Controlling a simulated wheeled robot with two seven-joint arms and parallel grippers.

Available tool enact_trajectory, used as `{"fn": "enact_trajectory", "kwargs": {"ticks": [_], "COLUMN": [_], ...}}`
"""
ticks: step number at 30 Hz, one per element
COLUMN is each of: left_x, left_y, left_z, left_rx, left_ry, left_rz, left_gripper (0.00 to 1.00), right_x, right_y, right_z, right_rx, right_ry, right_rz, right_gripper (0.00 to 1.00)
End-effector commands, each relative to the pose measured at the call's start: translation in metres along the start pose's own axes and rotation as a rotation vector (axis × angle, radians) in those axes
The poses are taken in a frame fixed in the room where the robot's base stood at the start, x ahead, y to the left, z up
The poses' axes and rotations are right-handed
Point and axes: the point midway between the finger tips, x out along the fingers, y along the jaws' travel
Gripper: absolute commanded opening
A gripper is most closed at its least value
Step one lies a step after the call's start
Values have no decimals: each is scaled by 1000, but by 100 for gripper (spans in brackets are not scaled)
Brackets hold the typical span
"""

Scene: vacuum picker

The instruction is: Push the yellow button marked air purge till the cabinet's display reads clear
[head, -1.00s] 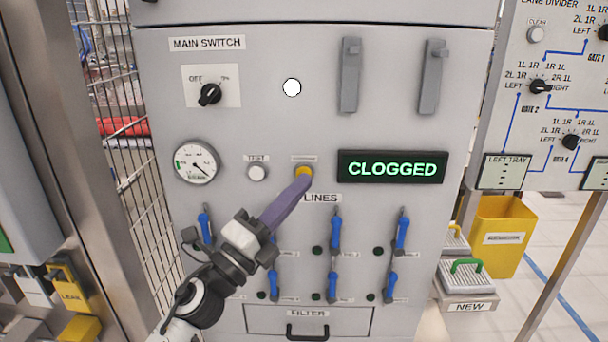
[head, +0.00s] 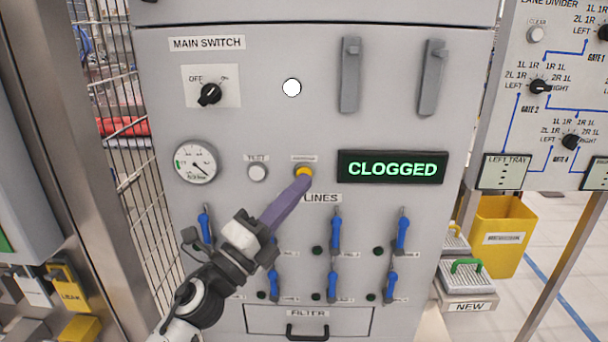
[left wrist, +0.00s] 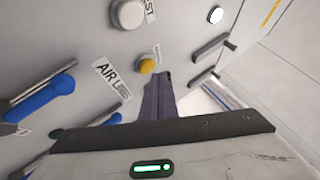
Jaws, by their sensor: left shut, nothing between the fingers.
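The yellow button (head: 304,171) is on the grey cabinet's front, under a small label too small to read. It also shows in the left wrist view (left wrist: 147,66). The cabinet's display (head: 392,168) reads CLOGGED in green letters. My left gripper (head: 304,181) is shut and empty, its purple fingers pointing up at the button. The fingertips overlap the button's lower edge in the head view. In the left wrist view the fingertips (left wrist: 163,78) lie just beside and below the button; I cannot tell whether they touch it. My right gripper is not in view.
A white test button (head: 257,172) and a gauge (head: 195,163) sit left of the yellow button. Blue valve levers (head: 335,232) stick out below, near my left arm. The main switch (head: 210,94) is above. A yellow bin (head: 497,238) stands at the right.

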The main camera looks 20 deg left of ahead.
Motion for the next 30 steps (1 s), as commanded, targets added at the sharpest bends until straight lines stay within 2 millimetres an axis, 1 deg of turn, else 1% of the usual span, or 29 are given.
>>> {"fn": "enact_trajectory", "kwargs": {"ticks": [11, 30], "left_x": [6, 8], "left_y": [4, 6], "left_z": [4, 6], "left_rx": [0, 0], "left_ry": [0, 0], "left_rz": [0, 0], "left_gripper": [0, 0], "right_x": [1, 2], "right_y": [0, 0], "right_z": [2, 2], "right_rx": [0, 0], "right_ry": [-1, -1], "right_rz": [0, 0], "right_gripper": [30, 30]}}
